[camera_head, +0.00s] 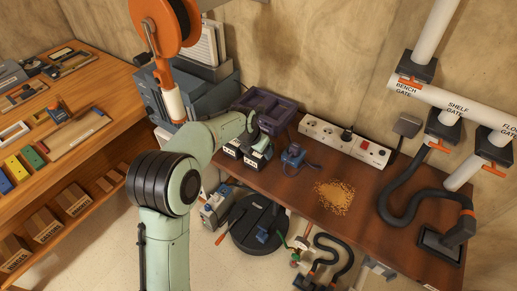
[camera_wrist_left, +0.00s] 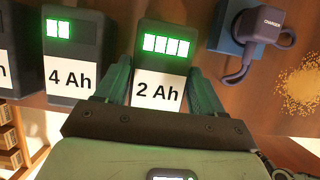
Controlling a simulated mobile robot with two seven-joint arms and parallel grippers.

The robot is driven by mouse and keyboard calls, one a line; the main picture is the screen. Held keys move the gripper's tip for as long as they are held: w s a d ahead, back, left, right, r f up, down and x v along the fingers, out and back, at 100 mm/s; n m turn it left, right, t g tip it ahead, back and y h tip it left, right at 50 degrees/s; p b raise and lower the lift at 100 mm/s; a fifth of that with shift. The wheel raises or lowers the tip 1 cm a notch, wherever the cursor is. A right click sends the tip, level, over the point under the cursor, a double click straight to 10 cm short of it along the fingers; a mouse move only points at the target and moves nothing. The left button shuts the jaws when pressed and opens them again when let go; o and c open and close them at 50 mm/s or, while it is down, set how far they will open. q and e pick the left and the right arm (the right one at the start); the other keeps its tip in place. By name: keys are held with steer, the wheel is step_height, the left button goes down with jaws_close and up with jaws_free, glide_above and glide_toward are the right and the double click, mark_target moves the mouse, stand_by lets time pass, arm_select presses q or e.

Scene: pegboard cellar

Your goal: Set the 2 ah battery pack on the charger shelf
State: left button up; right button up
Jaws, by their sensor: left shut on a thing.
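The 2 Ah battery pack (camera_wrist_left: 165,62) has a dark body, a white label and several lit green bars. My left gripper (camera_wrist_left: 161,80) is shut on it, one finger on each side. In the head view the gripper (camera_head: 257,140) hides part of the 2 Ah pack (camera_head: 257,158) at the left part of the brown bench; I cannot tell whether the pack is lifted. The purple unit marked CHARGER (camera_wrist_left: 273,28) is at a blue block (camera_wrist_left: 229,30) to the right of the pack; this group also shows in the head view (camera_head: 293,156). I cannot make out a separate charger shelf.
The 4 Ah pack (camera_wrist_left: 72,55) stands close left of the held pack, with another pack (camera_wrist_left: 5,75) beyond it. A purple tray (camera_head: 285,104) and a white power strip (camera_head: 345,142) are behind. Sawdust (camera_head: 334,197) lies right of the charger. A black hose (camera_head: 405,208) is farther right.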

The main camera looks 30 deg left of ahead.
arm_select(q)
steer(key=o, duration=0.7)
steer(key=shift+f, duration=0.1)
steer(key=shift+r, duration=0.45)
steer(key=v, duration=1.1)
steer(key=shift+s+r+p, duration=0.2)
steer(key=shift+p, duration=0.15)
